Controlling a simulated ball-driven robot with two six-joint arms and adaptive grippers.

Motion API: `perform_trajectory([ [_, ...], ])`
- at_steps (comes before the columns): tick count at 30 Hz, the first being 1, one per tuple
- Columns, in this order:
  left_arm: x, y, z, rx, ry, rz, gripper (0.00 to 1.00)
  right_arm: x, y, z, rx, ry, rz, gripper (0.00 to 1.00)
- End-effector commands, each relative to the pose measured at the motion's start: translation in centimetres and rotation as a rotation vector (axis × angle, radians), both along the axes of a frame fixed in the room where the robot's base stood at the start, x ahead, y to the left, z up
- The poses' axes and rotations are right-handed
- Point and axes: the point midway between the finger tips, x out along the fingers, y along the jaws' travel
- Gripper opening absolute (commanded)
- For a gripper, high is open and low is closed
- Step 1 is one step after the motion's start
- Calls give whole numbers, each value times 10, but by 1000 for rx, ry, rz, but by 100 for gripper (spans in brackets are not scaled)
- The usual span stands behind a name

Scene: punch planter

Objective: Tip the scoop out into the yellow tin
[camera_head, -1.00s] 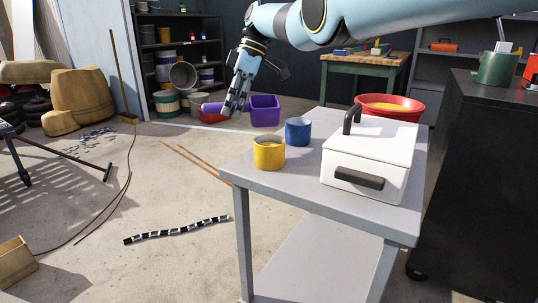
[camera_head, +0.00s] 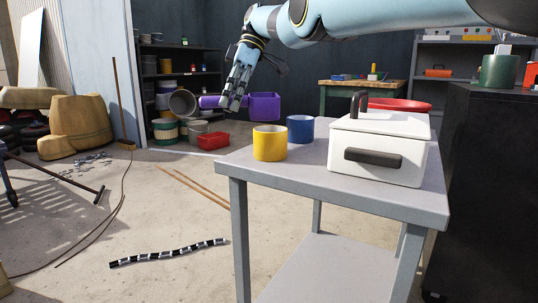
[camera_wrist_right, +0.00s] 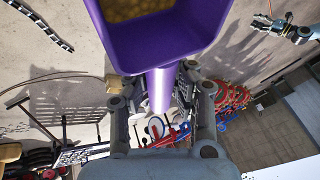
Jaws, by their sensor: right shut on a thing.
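My right gripper (camera_head: 236,88) is shut on the handle of the purple scoop (camera_head: 264,107), behind the yellow tin (camera_head: 270,146) in the head view. In the right wrist view the scoop (camera_wrist_right: 215,35) contains yellow-brown loose material (camera_wrist_right: 130,9), and its handle runs between the fingers (camera_wrist_right: 160,110). The scoop's bowl looks about level in the head view. The yellow tin stands upright near the left edge of the grey table (camera_head: 330,197); its inside is mostly hidden. An arm end, seemingly my left gripper (camera_wrist_right: 270,22), shows small in the right wrist view; its jaws are unclear.
A blue tin (camera_head: 300,131) stands beside the yellow tin. A white lidded box (camera_head: 405,155) fills the right of the table, with a red bowl (camera_head: 405,104) behind it. A red container (camera_head: 213,142) is on the floor beyond. The table's front left is clear.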

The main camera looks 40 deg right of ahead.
Motion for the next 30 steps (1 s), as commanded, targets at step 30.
perform_trajectory([
  [30,7,-3,3,-9,-47,-2,40,1,0,18,6,10,0,0],
])
